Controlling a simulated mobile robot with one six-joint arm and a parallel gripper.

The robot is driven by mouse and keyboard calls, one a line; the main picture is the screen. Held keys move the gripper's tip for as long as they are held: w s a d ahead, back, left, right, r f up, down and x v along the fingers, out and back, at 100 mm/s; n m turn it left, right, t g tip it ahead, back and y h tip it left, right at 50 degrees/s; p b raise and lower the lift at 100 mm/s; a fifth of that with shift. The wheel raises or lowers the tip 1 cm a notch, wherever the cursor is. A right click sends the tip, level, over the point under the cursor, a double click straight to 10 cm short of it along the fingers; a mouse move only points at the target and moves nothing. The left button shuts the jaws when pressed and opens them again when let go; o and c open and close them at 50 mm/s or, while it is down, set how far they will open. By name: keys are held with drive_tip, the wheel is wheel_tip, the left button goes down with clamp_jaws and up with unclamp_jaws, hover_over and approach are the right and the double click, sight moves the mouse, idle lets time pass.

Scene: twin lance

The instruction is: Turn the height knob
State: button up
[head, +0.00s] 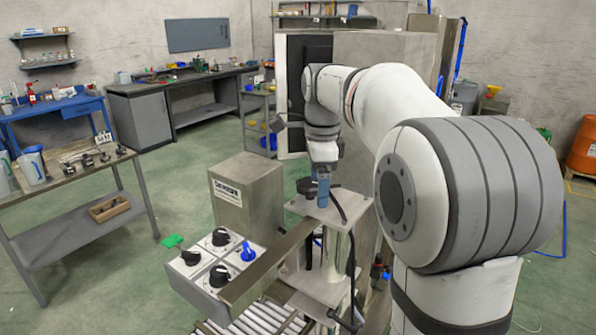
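My gripper (323,199) points down with its blue fingertips above the metal plate (300,206) on top of a stand. A black lobed knob (305,186) shows at the left of the fingers, touching or just behind them. Part of it is hidden by the gripper, and I cannot tell whether the fingers hold it. A grey control box (177,272) at the lower left carries several round knobs: black ones (220,237) and a blue one (248,251). No label naming a height knob is readable. Whether the fingers are open or shut does not show clearly.
A metal housing (247,195) stands behind the control box. A slanted metal bar (268,264) runs between box and stand above a roller conveyor (255,318). A dark cable hangs beside the stand. A workbench (75,212) is at the left; green floor lies between.

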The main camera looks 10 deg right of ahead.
sight(310, 182)
drive_tip(key=w+r+m, duration=0.1)
drive_tip(key=w+m, duration=0.1)
drive_tip(key=w+r+m+p, duration=0.1)
drive_tip(key=w+m, duration=0.1)
drive_tip(key=w+r+m, duration=0.1)
drive_tip(key=w+m, duration=0.2)
drive_tip(key=shift+r+g, duration=0.2)
drive_tip(key=shift+g, duration=0.1)
drive_tip(key=shift+w+m, duration=0.45)
drive_tip(key=shift+m, duration=0.05)
wheel_tip(310, 182, down, 8)
drive_tip(key=shift+r, duration=0.25)
drive_tip(key=shift+c, duration=0.4)
drive_tip(key=c, duration=0.9)
